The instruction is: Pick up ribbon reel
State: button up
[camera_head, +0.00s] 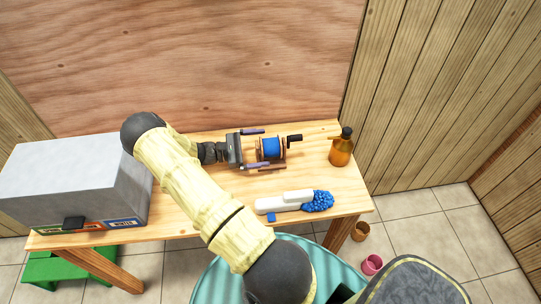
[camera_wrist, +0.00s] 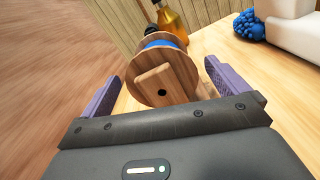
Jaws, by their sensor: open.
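The ribbon reel (camera_head: 270,149) lies on the wooden table, with wooden end discs, blue ribbon between them and a dark crank handle pointing right. My gripper (camera_head: 255,149) is open, with one purple finger on the far side of the reel and one on the near side. In the wrist view the reel (camera_wrist: 162,72) shows its round wooden end disc facing me, between and slightly beyond the fingertips of my gripper (camera_wrist: 160,85). I cannot tell whether either finger touches it. The ribbon is mostly hidden behind the disc there.
An amber bottle (camera_head: 341,152) stands right of the reel. A white-handled blue duster (camera_head: 290,201) lies near the table's front edge. A large grey box (camera_head: 75,180) fills the left end of the wooden table (camera_head: 180,225). A plywood wall (camera_head: 180,60) rises behind.

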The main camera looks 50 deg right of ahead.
aim_at(271, 147)
jog(key=p+x, duration=0.1)
jog(key=x, duration=0.3)
jog(key=shift+s, duration=0.2)
jog(key=c, duration=1.7)
